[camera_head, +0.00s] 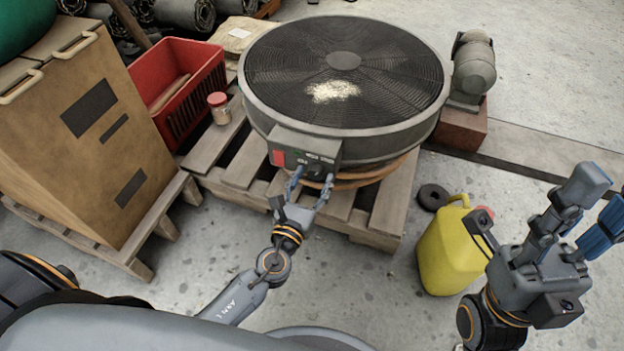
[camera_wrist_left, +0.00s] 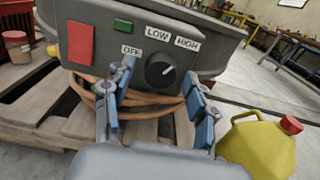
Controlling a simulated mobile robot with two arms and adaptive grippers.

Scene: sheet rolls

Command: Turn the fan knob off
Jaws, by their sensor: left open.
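The fan (camera_head: 400,75) is a large round unit with a dark grille, lying flat on a wooden pallet. Its control box (camera_head: 305,141) faces me. The dark knob (camera_wrist_left: 160,71) sits under labels OFF, LOW and HIGH; its pale mark points up and right, toward the HIGH side. My left gripper (camera_head: 312,180) is open in front of the box, its fingers either side of and below the knob in the left wrist view (camera_wrist_left: 158,88). I cannot tell whether they touch it. My right gripper (camera_head: 545,225) is open and empty at the right, away from the fan.
Pale flakes (camera_head: 334,91) lie on the grille. A yellow jug (camera_head: 447,255) and a black ring (camera_head: 433,197) are on the floor to the right. A motor (camera_head: 473,66), red crate (camera_head: 202,98), jar (camera_head: 219,108) and cardboard box (camera_head: 85,150) surround the fan. Orange hose coils below it.

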